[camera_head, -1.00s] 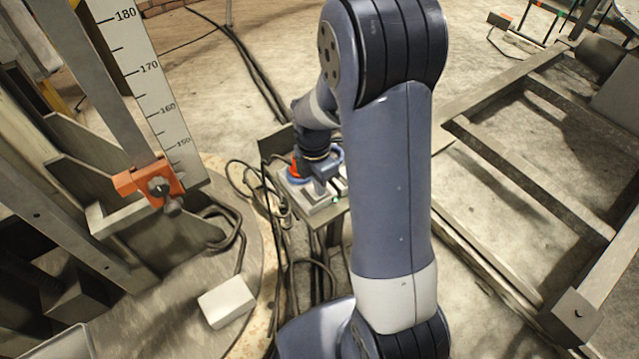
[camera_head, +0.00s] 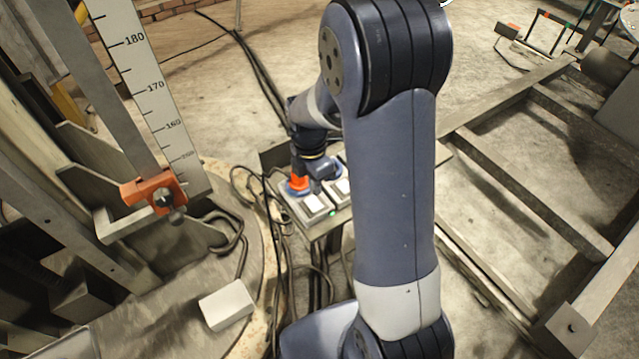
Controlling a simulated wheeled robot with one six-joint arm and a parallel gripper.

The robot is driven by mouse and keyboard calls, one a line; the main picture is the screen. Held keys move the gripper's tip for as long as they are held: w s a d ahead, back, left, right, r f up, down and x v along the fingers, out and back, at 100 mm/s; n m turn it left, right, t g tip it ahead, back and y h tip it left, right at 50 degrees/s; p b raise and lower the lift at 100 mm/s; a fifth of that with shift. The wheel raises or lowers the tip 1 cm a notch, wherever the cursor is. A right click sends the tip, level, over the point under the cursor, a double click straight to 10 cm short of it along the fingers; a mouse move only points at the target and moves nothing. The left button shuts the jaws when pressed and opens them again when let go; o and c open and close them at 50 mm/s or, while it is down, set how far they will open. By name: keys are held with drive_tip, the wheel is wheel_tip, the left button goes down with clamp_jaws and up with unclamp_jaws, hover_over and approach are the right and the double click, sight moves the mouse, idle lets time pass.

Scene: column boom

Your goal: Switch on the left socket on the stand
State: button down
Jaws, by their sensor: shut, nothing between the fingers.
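The stand (camera_head: 318,232) is a small dark metal table left of my arm, with a grey socket panel on top. Two white switches show on it: a left one (camera_head: 314,204) and a right one (camera_head: 338,189), partly hidden by my arm. A small green light (camera_head: 332,212) glows at the panel's front edge. Blue rings (camera_head: 290,191) and an orange part (camera_head: 299,180) are behind the switches. My gripper (camera_head: 322,180) is shut and empty, just behind and above the switches. Whether it touches anything is unclear.
Black cables hang and loop around the stand. A column with a ruler (camera_head: 150,85) and orange clamp (camera_head: 153,193) stands left. A white block (camera_head: 227,304) lies on the round base. A metal frame (camera_head: 530,180) lies on the floor right.

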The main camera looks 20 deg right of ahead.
wheel_tip(320, 180, up, 9)
drive_tip(key=s, duration=0.1)
drive_tip(key=shift+p, duration=0.45)
drive_tip(key=shift+f, duration=0.15)
